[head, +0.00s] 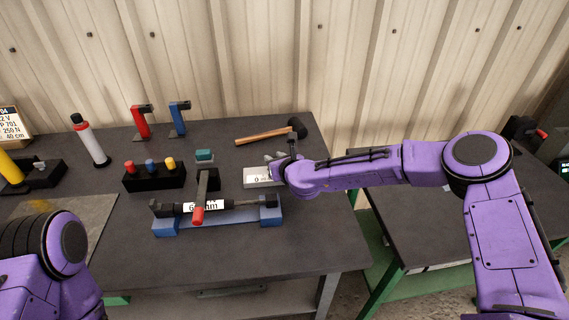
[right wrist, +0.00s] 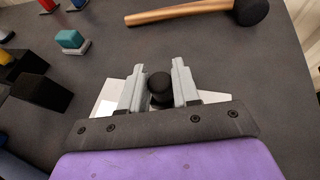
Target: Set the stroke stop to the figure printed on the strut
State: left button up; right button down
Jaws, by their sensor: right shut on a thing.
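The strut (head: 240,205) lies in a blue cradle (head: 185,227). Its white label ends in "mm", with a first digit like 6; a red-handled lever (head: 198,214) hides the rest. A pale block (head: 256,183) with a printed face, showing a 0, stands right of it; it looks like the stroke stop. My right gripper (head: 280,161) is over this block. In the right wrist view my fingers (right wrist: 160,88) are shut on a black round knob (right wrist: 160,92) above the pale block (right wrist: 108,98). The block's remaining figures are hidden. My left arm shows at lower left, its gripper out of frame.
A hammer (head: 265,137) lies behind the block. A black holder (head: 150,180) with red, blue and yellow pegs and a teal-topped piece (head: 204,155) are left. Red (head: 140,122) and blue (head: 178,118) tools stand at the back. The front bench is clear.

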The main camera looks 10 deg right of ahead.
jog(key=shift+a, duration=0.25)
jog(key=c, duration=0.9)
grip_release()
jog(key=shift+d, duration=0.25)
jog(key=b+v, duration=0.2)
jog(key=v, duration=0.8)
jog(key=shift+s, duration=0.25)
jog(key=shift+r, duration=0.15)
